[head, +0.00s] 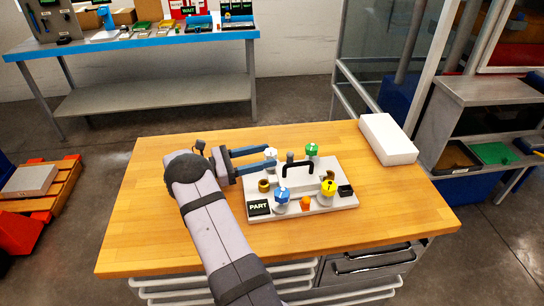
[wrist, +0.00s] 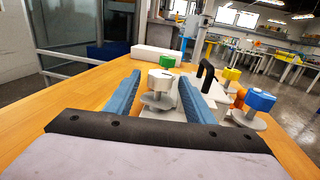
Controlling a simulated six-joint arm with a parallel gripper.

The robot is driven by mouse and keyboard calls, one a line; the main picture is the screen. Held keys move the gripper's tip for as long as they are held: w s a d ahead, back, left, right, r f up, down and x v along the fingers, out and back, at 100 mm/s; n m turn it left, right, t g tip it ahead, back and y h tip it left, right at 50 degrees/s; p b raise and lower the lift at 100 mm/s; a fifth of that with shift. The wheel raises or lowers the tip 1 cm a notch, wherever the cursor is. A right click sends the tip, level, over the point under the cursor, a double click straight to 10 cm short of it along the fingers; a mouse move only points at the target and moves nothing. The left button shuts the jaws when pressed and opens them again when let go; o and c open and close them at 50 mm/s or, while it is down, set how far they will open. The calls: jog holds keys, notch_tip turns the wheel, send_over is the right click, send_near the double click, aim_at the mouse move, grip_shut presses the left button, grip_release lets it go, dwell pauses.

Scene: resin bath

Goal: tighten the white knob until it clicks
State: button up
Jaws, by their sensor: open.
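The white knob (head: 270,154) stands on the back left of a light grey plate (head: 335,203) on the wooden bench. In the wrist view the white knob (wrist: 161,81) is upright between the two blue fingers of my gripper (wrist: 160,92). My gripper (head: 259,155) is open, with one finger on each side of the knob. A gap shows on both sides in the wrist view. The head view shows the fingers reaching in from the left, and they partly cover the knob's surroundings.
The plate also carries a green knob (head: 311,150), a blue knob (head: 282,194), a yellow knob (head: 328,187), a black handle (head: 298,165) and a sign reading PART (head: 258,208). A white block (head: 387,139) lies at the back right.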

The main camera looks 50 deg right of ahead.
aim_at(267, 157)
jog(key=shift+w+a, duration=0.2)
jog(key=shift+a, duration=0.05)
jog(key=shift+b, duration=0.45)
jog(key=shift+w+a+r+n+t+h+b, duration=0.15)
jog(key=shift+a+r+n+t+h+b, duration=0.1)
jog(key=shift+n+t+h+b, duration=0.5)
jog(key=n+t+b, duration=0.1)
jog(key=a+t+h+b, duration=0.1)
jog(key=t+b, duration=0.1)
jog(key=shift+r+n, duration=0.2)
jog(key=shift+n, duration=0.15)
jog(key=shift+s+a+f+n+t+b, duration=0.15)
jog(key=shift+s+a+n+t+b, duration=0.2)
jog(key=shift+a+n+t+b, duration=0.5)
jog(key=shift+s+a+f+n+t+h+b, duration=0.15)
jog(key=shift+s+a+n+t+b, duration=0.2)
jog(key=shift+t, duration=0.3)
jog(key=shift+s+a+f+n+t+h+b, duration=0.1)
jog(key=shift+s+a+n+t+b, duration=0.2)
jog(key=shift+t, duration=0.35)
jog(key=shift+w+d, duration=0.1)
jog(key=shift+d, duration=0.05)
jog(key=shift+s+d+p, duration=0.15)
jog(key=shift+d, duration=1.65)
jog(key=shift+s+d+p, duration=0.1)
jog(key=shift+d+p, duration=0.05)
jog(key=shift+d, duration=1.6)
